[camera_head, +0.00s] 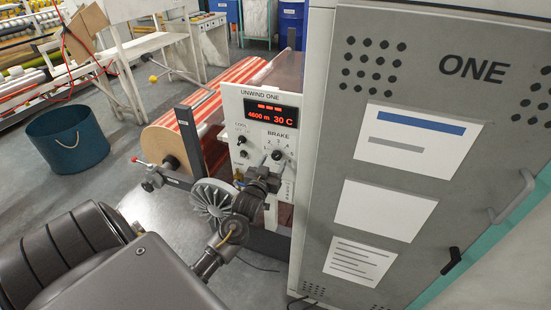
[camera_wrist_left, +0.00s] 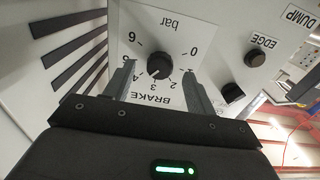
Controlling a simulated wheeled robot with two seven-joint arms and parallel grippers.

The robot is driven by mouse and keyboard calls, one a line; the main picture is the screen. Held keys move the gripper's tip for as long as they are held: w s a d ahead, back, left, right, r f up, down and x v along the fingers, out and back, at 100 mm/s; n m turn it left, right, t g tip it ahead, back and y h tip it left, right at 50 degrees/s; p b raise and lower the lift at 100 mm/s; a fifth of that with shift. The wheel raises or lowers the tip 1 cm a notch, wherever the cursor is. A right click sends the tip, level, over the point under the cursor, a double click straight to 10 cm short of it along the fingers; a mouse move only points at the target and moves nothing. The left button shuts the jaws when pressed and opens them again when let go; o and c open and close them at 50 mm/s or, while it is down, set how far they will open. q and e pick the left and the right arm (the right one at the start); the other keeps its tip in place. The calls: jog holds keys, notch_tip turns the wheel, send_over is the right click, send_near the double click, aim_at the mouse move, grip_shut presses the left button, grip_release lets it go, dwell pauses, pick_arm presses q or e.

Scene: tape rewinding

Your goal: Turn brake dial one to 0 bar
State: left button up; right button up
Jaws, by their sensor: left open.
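The brake dial (camera_wrist_left: 160,65) of panel one is a round black knob on a white plate marked BRAKE and bar. The wrist view shows it upside down, with a scale from 0 at right to 6 at left. A pale mark on the knob points to the lower left, roughly towards 3; I cannot tell exactly. My left gripper (camera_wrist_left: 160,74) is open, its fingers on either side of the dial with visible gaps. In the head view the dial (camera_head: 277,155) is just above my left gripper (camera_head: 268,169). My right gripper is not in view.
The panel's red display (camera_head: 270,115) reads 4600 m and 30 C. An EDGE knob (camera_wrist_left: 255,58) and a black switch (camera_wrist_left: 232,93) sit beside the dial. A grey cabinet (camera_head: 480,120) marked ONE stands close at right. A striped roll (camera_head: 190,115) is behind the panel.

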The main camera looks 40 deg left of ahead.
aim_at(277, 155)
pick_arm(q)
jog(key=shift+x, duration=1.45)
jog(key=shift+c, duration=0.3)
jog(key=c, duration=0.9)
